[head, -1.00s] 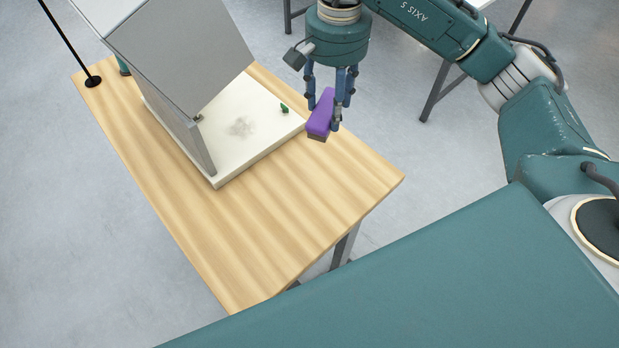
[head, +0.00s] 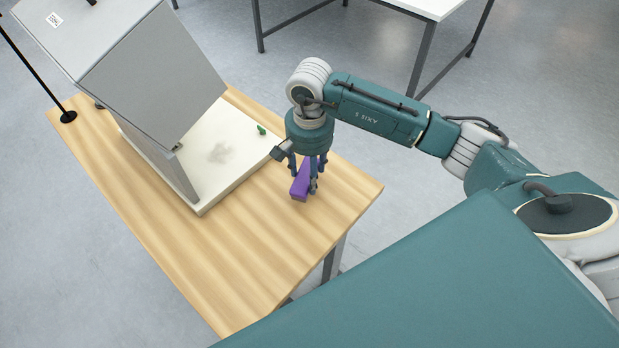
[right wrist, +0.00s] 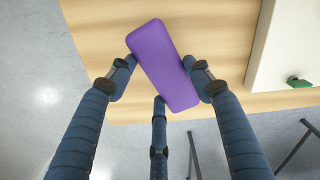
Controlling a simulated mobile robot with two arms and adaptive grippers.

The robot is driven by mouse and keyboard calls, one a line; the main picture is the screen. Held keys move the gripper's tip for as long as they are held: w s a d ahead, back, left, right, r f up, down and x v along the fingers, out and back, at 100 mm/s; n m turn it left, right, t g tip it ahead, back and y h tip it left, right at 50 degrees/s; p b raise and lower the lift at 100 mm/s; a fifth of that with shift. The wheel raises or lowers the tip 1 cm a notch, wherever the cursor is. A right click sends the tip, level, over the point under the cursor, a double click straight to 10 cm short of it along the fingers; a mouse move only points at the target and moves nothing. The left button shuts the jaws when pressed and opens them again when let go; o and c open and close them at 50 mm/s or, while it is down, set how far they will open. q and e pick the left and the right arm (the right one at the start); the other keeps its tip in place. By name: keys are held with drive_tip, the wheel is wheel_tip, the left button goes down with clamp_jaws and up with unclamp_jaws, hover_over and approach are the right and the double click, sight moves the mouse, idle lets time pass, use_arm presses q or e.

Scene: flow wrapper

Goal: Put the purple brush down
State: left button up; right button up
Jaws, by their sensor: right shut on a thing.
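The purple brush (head: 299,187) is in my right gripper (head: 307,178), over the right part of the wooden table, beside the machine's pale base. In the right wrist view the brush (right wrist: 162,65) lies between the blue fingers of my right gripper (right wrist: 165,75), which are closed on its sides. Its purple top faces that camera and its underside is hidden. The brush is low over the wood; I cannot tell whether it touches the table. My left gripper is not in view.
The wooden table (head: 230,255) has free room in front. The machine's pale base (head: 235,165) carries a grey smudge (head: 219,153) and a small green knob (head: 262,130). A grey raised cover (head: 155,80) stands at left. A black pole (head: 35,67) rises at the far left corner.

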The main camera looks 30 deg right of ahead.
wheel_tip(320, 180, down, 3)
drive_tip(key=shift+r, duration=0.15)
drive_tip(key=shift+f, duration=0.5)
drive_tip(key=o, duration=1.2)
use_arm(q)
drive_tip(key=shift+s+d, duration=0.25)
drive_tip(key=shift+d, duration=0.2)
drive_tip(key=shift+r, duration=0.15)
use_arm(e)
drive_tip(key=shift+r, duration=0.1)
